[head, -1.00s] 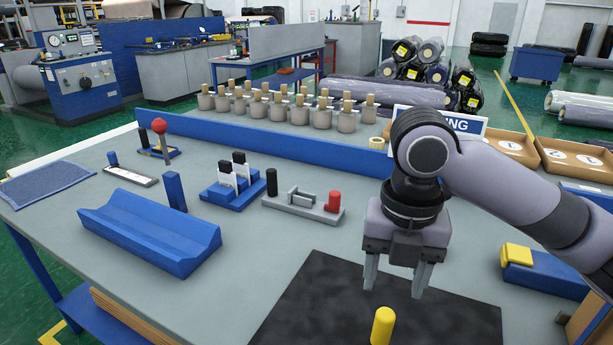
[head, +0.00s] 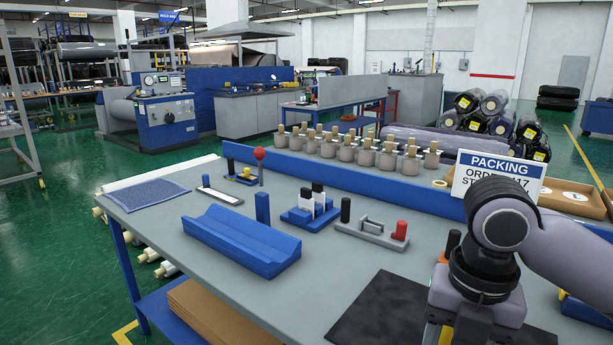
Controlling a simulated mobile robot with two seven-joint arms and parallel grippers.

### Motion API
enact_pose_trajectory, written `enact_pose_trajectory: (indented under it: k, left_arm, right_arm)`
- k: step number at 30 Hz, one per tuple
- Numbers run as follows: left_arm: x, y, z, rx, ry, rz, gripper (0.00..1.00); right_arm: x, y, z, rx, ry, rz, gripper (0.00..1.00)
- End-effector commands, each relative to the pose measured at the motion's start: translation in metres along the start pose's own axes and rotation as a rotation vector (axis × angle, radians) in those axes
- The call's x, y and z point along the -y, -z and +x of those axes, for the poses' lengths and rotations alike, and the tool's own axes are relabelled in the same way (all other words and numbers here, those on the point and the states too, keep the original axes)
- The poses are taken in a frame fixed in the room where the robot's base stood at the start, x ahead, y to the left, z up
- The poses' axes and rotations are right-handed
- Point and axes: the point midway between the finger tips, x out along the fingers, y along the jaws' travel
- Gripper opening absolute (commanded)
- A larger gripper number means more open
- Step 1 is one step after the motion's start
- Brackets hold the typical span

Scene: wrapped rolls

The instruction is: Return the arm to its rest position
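My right arm comes in from the right. Its gripper body (head: 472,322) is at the bottom edge, over the right side of the black mat (head: 385,312). The fingers are cut off by the frame, so I cannot tell whether they are open or what is between them. A yellow piece (head: 432,333) shows beside the gripper body, mostly hidden. My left gripper is not in view.
On the grey table (head: 330,285) are a blue cradle (head: 240,240), a blue stand (head: 310,208), a grey fixture with a red knob (head: 372,233) and a blue mat (head: 147,194). Behind a blue rail (head: 345,178) stand several rolls. A packing sign (head: 492,176) is close behind the arm.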

Motion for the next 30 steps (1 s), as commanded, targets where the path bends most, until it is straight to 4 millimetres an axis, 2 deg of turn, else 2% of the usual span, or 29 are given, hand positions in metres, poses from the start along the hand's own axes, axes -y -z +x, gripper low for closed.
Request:
enact_pose_trajectory:
  k: [1,8,12,18,25,30]
  left_arm:
    - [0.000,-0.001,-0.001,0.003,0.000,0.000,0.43]
    - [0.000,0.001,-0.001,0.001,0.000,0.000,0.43]
    - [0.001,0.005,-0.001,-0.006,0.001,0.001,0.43]
    - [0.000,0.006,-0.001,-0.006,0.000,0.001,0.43]
    - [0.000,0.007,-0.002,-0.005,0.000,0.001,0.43]
    - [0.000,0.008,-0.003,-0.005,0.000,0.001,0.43]
  right_arm:
    - [-0.011,0.004,0.015,-0.024,-0.043,0.044,0.56]
    - [-0.056,0.013,0.059,-0.102,-0.249,0.285,0.56]
    - [-0.083,0.018,0.088,-0.175,-0.390,0.486,0.56]
    - [-0.109,0.021,0.127,-0.291,-0.578,0.816,0.56]
    - [-0.112,0.020,0.173,-0.408,-0.753,1.217,0.56]
    - [-0.093,0.020,0.209,-0.462,-0.859,1.512,0.56]
